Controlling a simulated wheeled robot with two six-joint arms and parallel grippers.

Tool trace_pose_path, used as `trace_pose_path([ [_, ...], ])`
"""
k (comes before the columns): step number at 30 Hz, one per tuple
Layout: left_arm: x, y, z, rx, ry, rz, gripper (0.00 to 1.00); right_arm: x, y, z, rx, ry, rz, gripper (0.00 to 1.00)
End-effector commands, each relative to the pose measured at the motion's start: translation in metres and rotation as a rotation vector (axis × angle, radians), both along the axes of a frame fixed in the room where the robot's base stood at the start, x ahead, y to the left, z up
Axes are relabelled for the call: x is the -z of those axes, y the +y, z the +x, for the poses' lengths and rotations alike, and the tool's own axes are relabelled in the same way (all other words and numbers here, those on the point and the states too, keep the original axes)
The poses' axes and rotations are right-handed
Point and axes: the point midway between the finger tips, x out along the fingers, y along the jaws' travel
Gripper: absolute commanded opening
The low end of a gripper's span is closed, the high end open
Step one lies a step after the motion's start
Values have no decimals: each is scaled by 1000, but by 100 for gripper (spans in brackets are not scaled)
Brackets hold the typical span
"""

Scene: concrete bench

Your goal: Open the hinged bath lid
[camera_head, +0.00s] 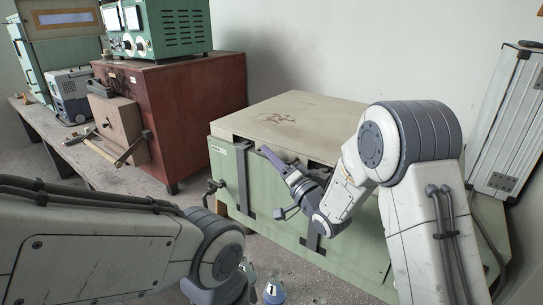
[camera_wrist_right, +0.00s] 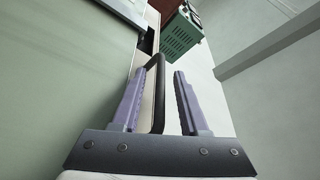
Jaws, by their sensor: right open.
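The bath is a pale green box (camera_head: 228,165) with a flat beige lid (camera_head: 300,113), which lies shut on top. My right gripper (camera_head: 279,166) is at the box's front, just below the lid's front edge. In the right wrist view my right gripper (camera_wrist_right: 158,80) has its two purple fingers apart. A black bar handle (camera_wrist_right: 160,90) shows between the fingers, closer to the left one; I cannot tell if it touches. In the head view my right gripper and arm hide the handle and part of the front. My left arm is at lower left, its gripper out of view.
A reddish-brown cabinet (camera_head: 200,110) stands left of the bath, with a green instrument (camera_head: 165,28) on top. A hammer (camera_head: 120,150) lies on the bench at left. A silver case (camera_head: 508,115) leans on the wall at right. Small flasks (camera_head: 274,292) stand low at the front.

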Motion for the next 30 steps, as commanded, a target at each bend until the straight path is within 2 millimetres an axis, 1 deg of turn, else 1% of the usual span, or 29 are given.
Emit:
trace_pose_path([
  [5, 0, 0, 0, 0, 0, 0, 50, 0, 0, 0, 0, 0, 0, 44],
  [8, 0, 0, 0, 0, 0, 0, 50, 0, 0, 0, 0, 0, 0, 9],
  [9, 0, 0, 0, 0, 0, 0, 50, 0, 0, 0, 0, 0, 0, 0],
  [30, 0, 0, 0, 0, 0, 0, 50, 0, 0, 0, -1, 0, -1, 0],
])
